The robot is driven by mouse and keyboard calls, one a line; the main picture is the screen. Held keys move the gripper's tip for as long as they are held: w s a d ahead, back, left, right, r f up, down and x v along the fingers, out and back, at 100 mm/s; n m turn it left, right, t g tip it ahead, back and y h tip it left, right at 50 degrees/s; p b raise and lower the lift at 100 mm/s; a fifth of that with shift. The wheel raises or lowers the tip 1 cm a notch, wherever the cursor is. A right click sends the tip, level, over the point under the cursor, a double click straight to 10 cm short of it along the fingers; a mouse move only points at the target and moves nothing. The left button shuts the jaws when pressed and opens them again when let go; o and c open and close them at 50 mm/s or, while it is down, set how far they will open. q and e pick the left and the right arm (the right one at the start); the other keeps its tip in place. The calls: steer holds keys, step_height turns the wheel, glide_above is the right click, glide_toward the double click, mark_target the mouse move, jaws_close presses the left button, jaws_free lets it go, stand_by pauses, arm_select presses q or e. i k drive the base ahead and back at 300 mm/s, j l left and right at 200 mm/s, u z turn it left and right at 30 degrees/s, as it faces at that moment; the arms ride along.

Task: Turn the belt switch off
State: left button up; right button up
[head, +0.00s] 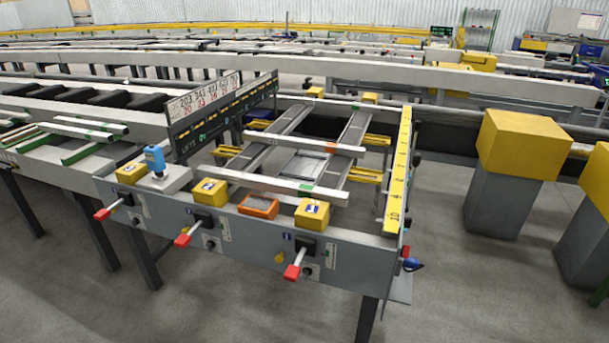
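The runout table (235,228) stands in the middle of the head view, its grey front panel facing me. Three red-tipped levers stick out of black switch housings on this panel: a left lever (104,213), a middle lever (184,238) and a right lever (293,270). All three slant down and left. I cannot tell which is the belt switch, as the labels are too small to read. Neither of my grippers is in view.
Yellow blocks (312,213), an orange block (258,206) and a blue device (155,159) sit along the table's front top. A yellow-topped grey post (498,203) stands to the right. The floor (455,290) before and right of the table is clear.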

mark_target(405, 249)
steer(key=l+z, duration=0.15)
steer(key=l, duration=0.6)
steer(key=i+l, duration=0.15)
steer(key=l, duration=0.45)
steer(key=k+z, duration=0.05)
